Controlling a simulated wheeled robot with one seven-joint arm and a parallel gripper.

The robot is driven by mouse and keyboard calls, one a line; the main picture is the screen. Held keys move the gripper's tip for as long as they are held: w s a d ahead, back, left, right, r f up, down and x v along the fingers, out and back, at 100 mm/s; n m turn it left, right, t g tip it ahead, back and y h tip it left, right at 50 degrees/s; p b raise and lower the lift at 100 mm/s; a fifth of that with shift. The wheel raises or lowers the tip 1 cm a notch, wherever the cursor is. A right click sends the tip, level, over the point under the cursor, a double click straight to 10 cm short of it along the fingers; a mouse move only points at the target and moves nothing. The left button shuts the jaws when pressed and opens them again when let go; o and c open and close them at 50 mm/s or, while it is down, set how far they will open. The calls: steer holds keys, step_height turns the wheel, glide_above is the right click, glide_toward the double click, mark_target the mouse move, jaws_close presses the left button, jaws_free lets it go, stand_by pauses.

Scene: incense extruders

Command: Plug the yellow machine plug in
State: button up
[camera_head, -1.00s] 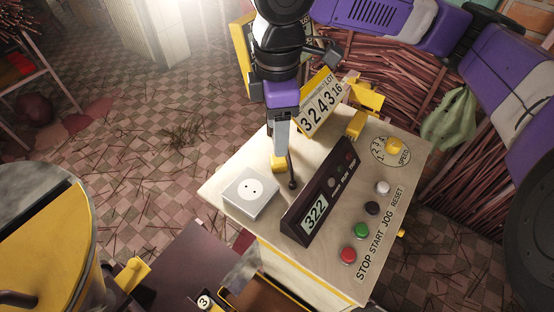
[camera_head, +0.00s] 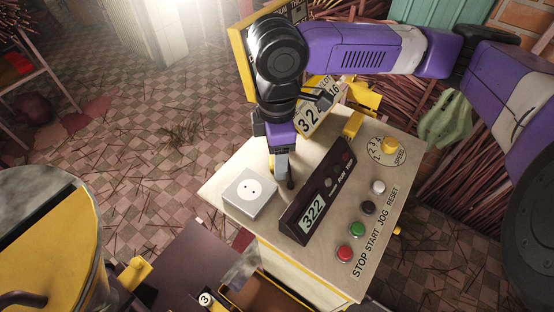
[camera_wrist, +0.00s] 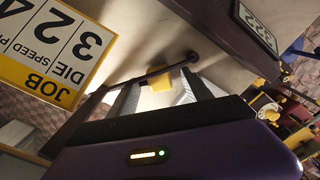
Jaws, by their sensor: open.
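The yellow plug (camera_wrist: 161,84) shows in the wrist view between the two fingers of my gripper (camera_wrist: 163,94). In the head view my gripper (camera_head: 281,176) points down over the tabletop and hides the plug. The fingers are apart; I cannot tell whether either touches the plug. A white socket box (camera_head: 249,190) with a round two-hole face sits on the pale machine top, just left of my gripper. Its holes are empty.
A dark display box (camera_head: 316,203) reading 322 stands right of my gripper. A dark rod (camera_wrist: 150,75) crosses close by the fingers. A yellow-framed number sign (camera_wrist: 55,45) stands near. Buttons and a yellow speed knob (camera_head: 390,146) lie along the right of the machine top (camera_head: 350,276).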

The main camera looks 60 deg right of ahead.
jaws_close()
stand_by(0.3)
steer(key=shift+r, duration=0.1)
step_height(320, 180, up, 10)
steer(key=b, duration=0.1)
stand_by(0.5)
stand_by(0.3)
